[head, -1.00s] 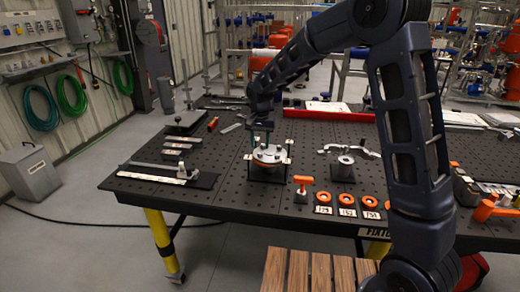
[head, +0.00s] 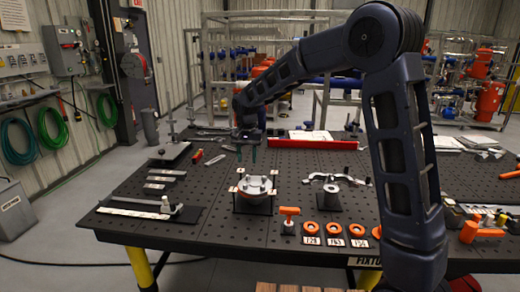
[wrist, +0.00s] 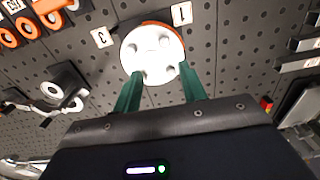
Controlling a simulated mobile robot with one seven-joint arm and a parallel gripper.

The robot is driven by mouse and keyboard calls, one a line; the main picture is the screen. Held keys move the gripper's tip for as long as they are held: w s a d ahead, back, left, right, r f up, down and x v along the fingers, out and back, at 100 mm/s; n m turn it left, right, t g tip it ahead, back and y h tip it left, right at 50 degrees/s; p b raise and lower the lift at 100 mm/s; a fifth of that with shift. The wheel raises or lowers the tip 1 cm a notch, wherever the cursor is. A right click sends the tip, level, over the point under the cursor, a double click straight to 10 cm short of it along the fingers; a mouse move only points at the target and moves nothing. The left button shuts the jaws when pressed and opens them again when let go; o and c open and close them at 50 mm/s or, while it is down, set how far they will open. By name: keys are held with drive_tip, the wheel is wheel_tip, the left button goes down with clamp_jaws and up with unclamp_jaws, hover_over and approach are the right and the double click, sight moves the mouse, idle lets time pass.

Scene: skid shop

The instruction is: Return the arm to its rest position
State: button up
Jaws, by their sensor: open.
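My gripper (head: 247,154) hangs above the black perforated table (head: 120,215), fingers pointing down. In the wrist view its two green fingers (wrist: 160,95) stand apart with nothing between them. My arm reaches from the right side of the head view, bent at a high elbow.
A metal clamp fixture (head: 331,187) stands right of the flange. A red bar (head: 312,144) lies behind. A measuring bar (head: 150,209) lies at left.

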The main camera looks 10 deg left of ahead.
drive_tip(key=s+d+r+t, duration=0.1)
drive_tip(key=s+d+r, duration=0.15)
drive_tip(key=d, duration=0.65)
drive_tip(key=s+d+r, duration=0.1)
drive_tip(key=d+r, duration=0.3)
drive_tip(key=d, duration=0.4)
drive_tip(key=s+d+r+t, duration=0.15)
drive_tip(key=d+r, duration=0.25)
drive_tip(key=d, duration=0.5)
drive_tip(key=s+d+f+t, duration=0.2)
drive_tip(key=s+d, duration=1.5)
drive_tip(key=s, duration=0.1)
drive_tip(key=shift+s+d+f, duration=0.25)
drive_tip(key=shift+s, duration=0.1)
drive_tip(key=shift+w, duration=0.1)
